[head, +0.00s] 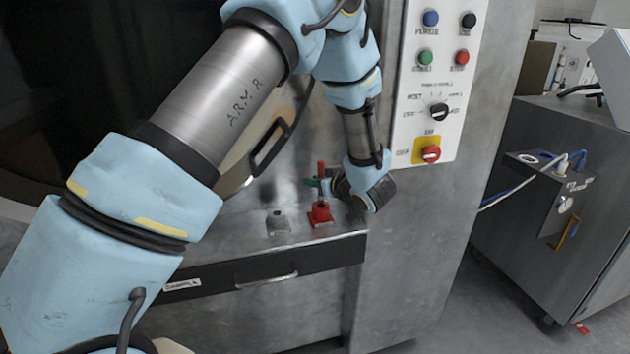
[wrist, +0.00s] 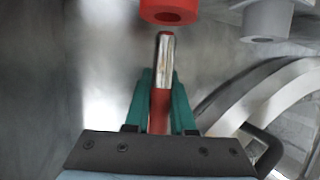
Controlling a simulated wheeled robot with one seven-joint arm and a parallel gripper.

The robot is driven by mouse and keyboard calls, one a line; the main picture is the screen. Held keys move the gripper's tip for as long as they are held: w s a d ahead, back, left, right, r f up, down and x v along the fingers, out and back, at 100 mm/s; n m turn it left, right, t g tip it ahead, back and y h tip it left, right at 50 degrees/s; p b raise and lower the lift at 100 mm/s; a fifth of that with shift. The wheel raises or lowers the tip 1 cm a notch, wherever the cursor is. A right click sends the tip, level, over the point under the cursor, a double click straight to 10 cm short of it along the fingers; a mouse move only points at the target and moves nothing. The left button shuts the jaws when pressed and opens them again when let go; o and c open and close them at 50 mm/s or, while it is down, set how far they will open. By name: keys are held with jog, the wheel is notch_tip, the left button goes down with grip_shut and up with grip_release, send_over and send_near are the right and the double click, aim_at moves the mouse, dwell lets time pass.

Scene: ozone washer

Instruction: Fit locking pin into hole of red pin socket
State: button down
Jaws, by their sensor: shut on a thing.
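My gripper (head: 318,183) has green fingers, which also show in the wrist view (wrist: 160,105). It is shut on the locking pin (wrist: 163,65), a rod with a red grip, a bare metal shank and a red tip. In the head view the pin's red top (head: 321,168) stands up above the fingers. The red pin socket (head: 320,213) sits on the metal ledge, below the gripper. In the wrist view the socket (wrist: 168,10) is at the top edge, partly cut off, its hole facing the pin tip. A gap shows between tip and socket.
A grey socket (head: 278,222) stands left of the red one; it also shows in the wrist view (wrist: 265,18). A black handle (head: 270,147) is on the round door behind. A control panel (head: 432,85) is at upper right. A dark drawer (head: 265,272) lies below the ledge.

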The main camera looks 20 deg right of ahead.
jog(key=shift+f+b, duration=1.4)
jog(key=shift+f, duration=0.9)
jog(key=c, duration=0.7)
grip_release()
jog(key=shift+s, duration=0.1)
jog(key=b+v, duration=0.2)
jog(key=v, duration=0.8)
jog(key=shift+s+r+b, duration=0.15)
jog(key=shift+s+b, duration=0.15)
jog(key=shift+s, duration=0.05)
jog(key=shift+s, duration=0.1)
